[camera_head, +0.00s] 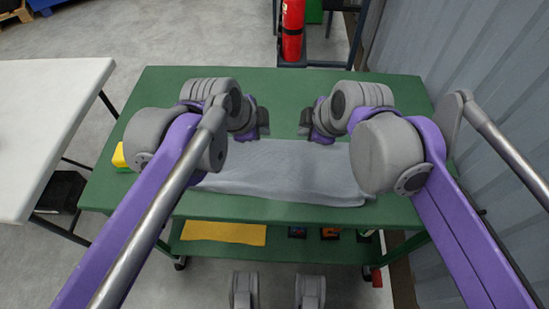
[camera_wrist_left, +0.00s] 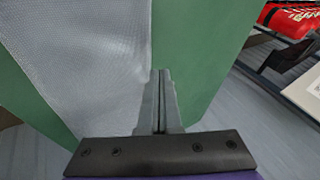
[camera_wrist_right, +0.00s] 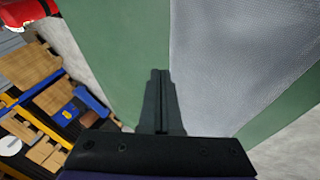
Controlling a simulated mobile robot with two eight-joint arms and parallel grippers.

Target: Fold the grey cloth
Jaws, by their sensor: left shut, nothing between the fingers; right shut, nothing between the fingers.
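The grey cloth (camera_head: 285,172) lies spread on the green table (camera_head: 285,82), its front edge near the table's front edge. Its left and right ends are partly hidden by my arms in the head view. My left gripper (camera_head: 262,122) is shut and empty over the cloth's far edge, left of the middle. In the left wrist view the cloth (camera_wrist_left: 85,60) lies beside the shut fingers (camera_wrist_left: 160,80). My right gripper (camera_head: 306,122) is shut and empty at the far edge, right of the middle. In the right wrist view the cloth (camera_wrist_right: 235,60) borders the shut fingers (camera_wrist_right: 160,80).
A yellow object (camera_head: 119,156) stands at the table's left edge. A red extinguisher (camera_head: 292,30) stands behind the table. A white table (camera_head: 45,120) is on the left and a corrugated wall (camera_head: 480,70) on the right. A yellow cloth (camera_head: 222,233) lies on the lower shelf.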

